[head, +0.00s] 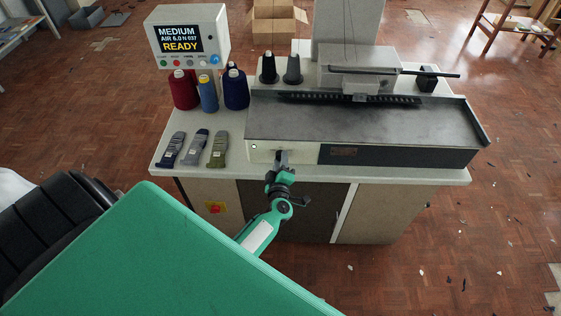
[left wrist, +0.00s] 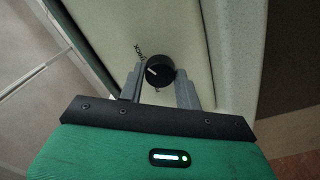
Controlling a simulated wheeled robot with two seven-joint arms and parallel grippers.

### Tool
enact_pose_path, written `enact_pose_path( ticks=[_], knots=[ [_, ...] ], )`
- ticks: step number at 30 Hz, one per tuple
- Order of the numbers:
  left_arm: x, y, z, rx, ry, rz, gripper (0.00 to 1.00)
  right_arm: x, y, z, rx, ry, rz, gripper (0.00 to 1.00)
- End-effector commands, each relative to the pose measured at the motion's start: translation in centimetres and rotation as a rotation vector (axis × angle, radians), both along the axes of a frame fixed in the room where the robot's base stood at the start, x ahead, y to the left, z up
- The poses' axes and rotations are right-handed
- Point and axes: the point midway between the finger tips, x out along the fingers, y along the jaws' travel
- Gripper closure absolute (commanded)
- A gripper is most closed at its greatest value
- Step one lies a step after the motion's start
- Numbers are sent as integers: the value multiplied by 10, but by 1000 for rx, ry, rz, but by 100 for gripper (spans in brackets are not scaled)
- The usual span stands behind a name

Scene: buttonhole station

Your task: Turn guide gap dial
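The guide gap dial (left wrist: 158,73) is a round black knob with a white pointer line on a pale panel. In the left wrist view the line points up-left, roughly towards small dark lettering that is partly readable as "ICK". My left gripper (left wrist: 160,84) is open, with one grey finger on each side of the dial and a small gap seeming to show at each side. I cannot tell whether either finger touches it. In the head view my left gripper (head: 281,157) is at the machine's pale front panel (head: 263,150) and hides the dial. My right gripper is not in view.
The machine (head: 370,128) stands on a pale table (head: 170,168). A display (head: 181,40) reads "MEDIUM" and "READY". A red button (head: 215,208) is on the cabinet below.

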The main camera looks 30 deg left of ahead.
Motion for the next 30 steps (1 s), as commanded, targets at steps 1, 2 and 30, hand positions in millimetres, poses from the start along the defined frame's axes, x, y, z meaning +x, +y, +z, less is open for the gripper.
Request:
enact_pose_path(
  ticks=[1, 2, 30],
  knots=[
    [-1, 0, -2, 0, 3, -1, 57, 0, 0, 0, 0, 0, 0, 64],
    [-1, 0, -1, -1, 3, -1, 51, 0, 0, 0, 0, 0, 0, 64],
    [-89, -54, -3, -2, 2, 1, 45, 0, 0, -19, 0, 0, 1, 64]
  ],
)
